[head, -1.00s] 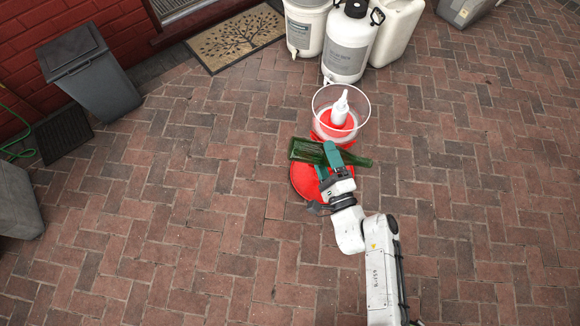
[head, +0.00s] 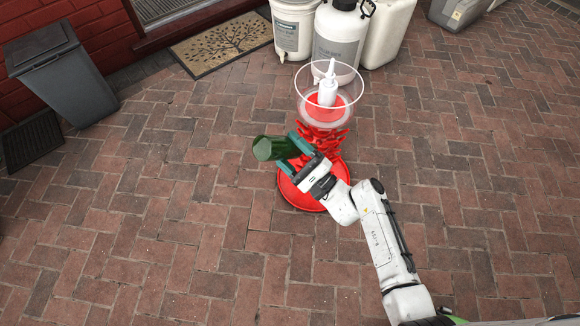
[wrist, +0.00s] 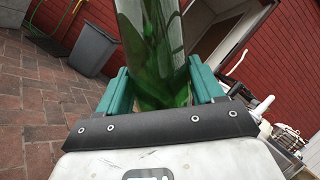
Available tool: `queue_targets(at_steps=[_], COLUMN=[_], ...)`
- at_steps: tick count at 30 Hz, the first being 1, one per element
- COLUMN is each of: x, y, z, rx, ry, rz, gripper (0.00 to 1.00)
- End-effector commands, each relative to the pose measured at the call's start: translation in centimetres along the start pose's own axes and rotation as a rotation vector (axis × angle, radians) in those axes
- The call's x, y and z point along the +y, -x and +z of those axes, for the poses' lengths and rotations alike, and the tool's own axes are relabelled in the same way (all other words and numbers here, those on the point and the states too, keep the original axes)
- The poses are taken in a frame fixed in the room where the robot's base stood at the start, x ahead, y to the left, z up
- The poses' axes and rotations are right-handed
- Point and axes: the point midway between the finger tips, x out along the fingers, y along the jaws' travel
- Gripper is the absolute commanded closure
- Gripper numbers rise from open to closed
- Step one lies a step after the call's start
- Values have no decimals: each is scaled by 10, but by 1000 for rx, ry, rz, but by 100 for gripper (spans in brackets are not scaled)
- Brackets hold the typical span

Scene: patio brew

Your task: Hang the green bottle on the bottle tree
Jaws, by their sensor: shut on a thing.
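The green bottle (head: 272,149) is in my gripper (head: 299,148), its round base turned toward the head camera at the left of the tree. In the wrist view the bottle (wrist: 155,45) stands between the two teal fingers, which press on its sides. The bottle tree (head: 316,195) is red, with a round base plate, a stack of red pegs (head: 322,143) and a clear bowl-like top. My gripper is in front of the pegs and hides part of them. The bottle's neck is hidden in the head view, so I cannot tell whether it touches a peg.
A doormat (head: 222,45) and a grey bin (head: 66,80) are at the upper left. The brick floor around the tree is clear.

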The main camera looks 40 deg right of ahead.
Motion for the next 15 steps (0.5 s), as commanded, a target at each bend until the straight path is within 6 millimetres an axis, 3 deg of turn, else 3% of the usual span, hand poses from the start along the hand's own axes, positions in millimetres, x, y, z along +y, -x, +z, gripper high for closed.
queue_targets(at_steps=[1,6,15], x=[15,28,38], y=[5,8,8], z=[-17,-41,-61], rx=[-25,-97,-180], ry=[-27,-130,-249], rz=[-2,-2,9], gripper=[75,75,75])
